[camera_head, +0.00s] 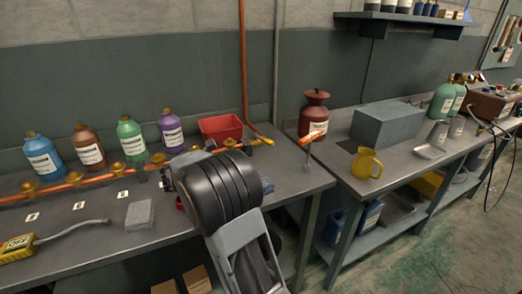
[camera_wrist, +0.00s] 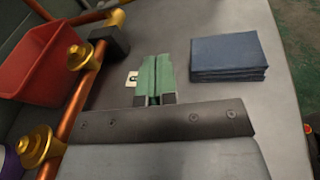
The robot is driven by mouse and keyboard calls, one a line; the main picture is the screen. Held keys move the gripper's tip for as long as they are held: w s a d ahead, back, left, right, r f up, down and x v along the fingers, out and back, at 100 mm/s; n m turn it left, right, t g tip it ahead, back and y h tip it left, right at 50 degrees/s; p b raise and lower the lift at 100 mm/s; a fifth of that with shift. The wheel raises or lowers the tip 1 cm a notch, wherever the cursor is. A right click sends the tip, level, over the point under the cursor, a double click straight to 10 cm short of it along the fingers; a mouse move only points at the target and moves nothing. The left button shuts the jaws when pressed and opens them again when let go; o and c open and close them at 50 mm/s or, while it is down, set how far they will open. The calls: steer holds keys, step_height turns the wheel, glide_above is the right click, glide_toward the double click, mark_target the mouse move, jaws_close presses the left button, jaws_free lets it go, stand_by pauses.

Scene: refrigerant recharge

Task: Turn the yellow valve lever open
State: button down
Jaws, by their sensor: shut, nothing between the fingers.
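A small yellow lever (camera_head: 259,131) shows in the head view on the brass fitting at the right end of the copper pipe, near the foot of the vertical pipe. I cannot clearly make it out in the wrist view. My gripper (camera_wrist: 152,62) has green fingers, shut together and empty, over the grey bench top, right of the copper pipe (camera_wrist: 75,108) and apart from it. Brass valve knobs (camera_wrist: 77,57) sit along that pipe. In the head view my own arm hides the gripper and part of the pipe.
A red bin (camera_wrist: 38,62) stands behind the pipe. A blue folded cloth (camera_wrist: 228,56) lies right of my gripper. A small white label (camera_wrist: 131,79) lies beside the fingers. Several colored bottles (camera_head: 131,139) stand behind the pipe. A yellow mug (camera_head: 366,163) stands on the right bench.

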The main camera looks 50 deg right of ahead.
mark_target(266, 142)
steer(key=shift+w+d+n+h, duration=0.8)
steer(key=shift+w+d+h, duration=0.1)
steer(key=shift+w+d, duration=0.2)
steer(key=d, duration=0.4)
steer(key=s+d, duration=0.1)
steer(key=d, duration=0.3)
steer(key=d+b, duration=0.1)
steer(key=d, duration=0.2)
steer(key=shift+s+d, duration=0.2)
steer(key=shift+d, duration=0.2)
steer(key=shift+s+d, duration=0.1)
steer(key=shift+d, duration=0.5)
